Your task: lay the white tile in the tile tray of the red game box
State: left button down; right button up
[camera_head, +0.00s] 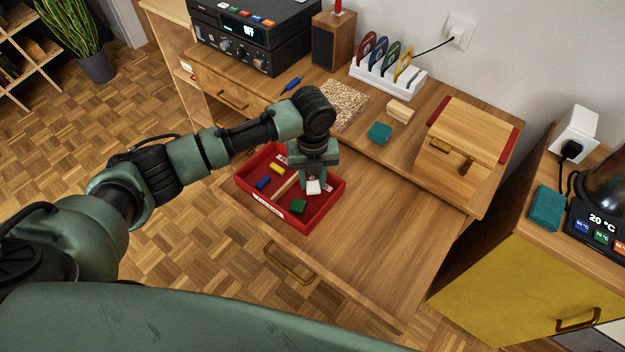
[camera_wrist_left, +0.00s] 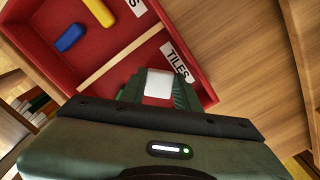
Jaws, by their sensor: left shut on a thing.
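The red game box (camera_head: 322,214) sits on the lower wooden surface, and a pale wooden divider (camera_head: 287,186) splits it in two. One compartment holds a blue piece (camera_head: 263,183) and a yellow piece (camera_head: 277,169). The other, the tile tray, holds a green piece (camera_head: 299,206) and bears a TILES label (camera_wrist_left: 177,62). My left gripper (camera_head: 312,182) points down over the tile tray, shut on the white tile (camera_head: 313,188). The tile also shows between the fingers in the left wrist view (camera_wrist_left: 158,85). I cannot tell whether it touches the tray floor. My right gripper is out of view.
On the raised shelf behind are a cork mat (camera_head: 343,104), a teal block (camera_head: 379,132), a pale wooden block (camera_head: 400,111), a white rack (camera_head: 388,82) and a wooden box (camera_head: 464,143). The wooden surface (camera_head: 385,240) right of the game box is clear.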

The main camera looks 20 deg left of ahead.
aim_at(312, 183)
pick_arm(q)
jog(key=shift+f, duration=0.6)
jog(key=shift+f, duration=0.1)
jog(key=c, duration=1)
grip_release()
jog(key=shift+c, duration=0.2)
notch_tip(312, 183, up, 12)
jog(key=shift+r+b, duration=0.2)
jog(key=shift+b, duration=0.15)
